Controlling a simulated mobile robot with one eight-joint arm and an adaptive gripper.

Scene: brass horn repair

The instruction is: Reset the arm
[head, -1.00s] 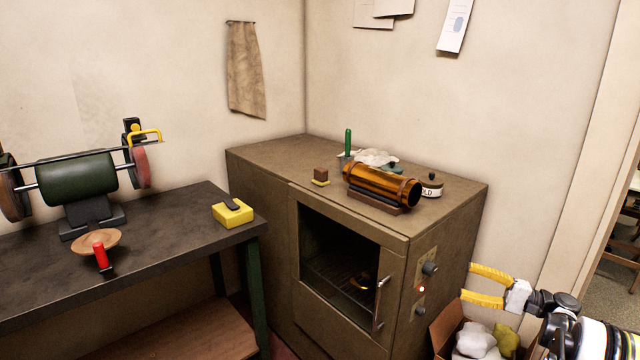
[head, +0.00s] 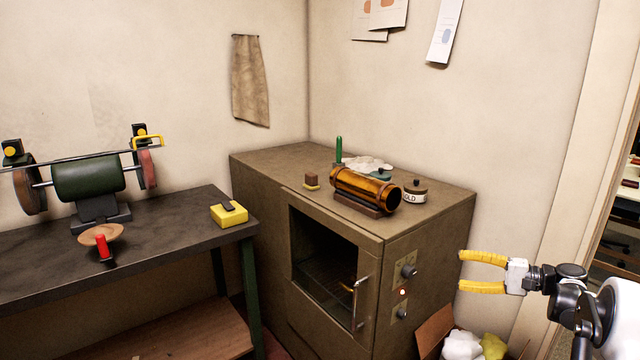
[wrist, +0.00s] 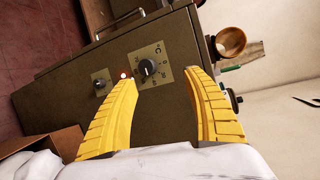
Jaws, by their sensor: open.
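My gripper (head: 470,273) is open and empty, with two yellow fingers pointing left in the head view. It hangs in the air to the right of the brown oven cabinet (head: 262,215). In the wrist view both fingers (wrist: 160,115) are apart, with the cabinet's side and its control dial (wrist: 148,67) beyond them. Nothing is between the fingers.
On the cabinet top are an amber cylinder (head: 375,190) on a dark cradle, a labelled jar (head: 414,192) and a small brown block (head: 312,178). A bench grinder (head: 90,178) stands on the dark bench (head: 165,232) at left. A cardboard box (head: 432,332) with rags sits below my gripper.

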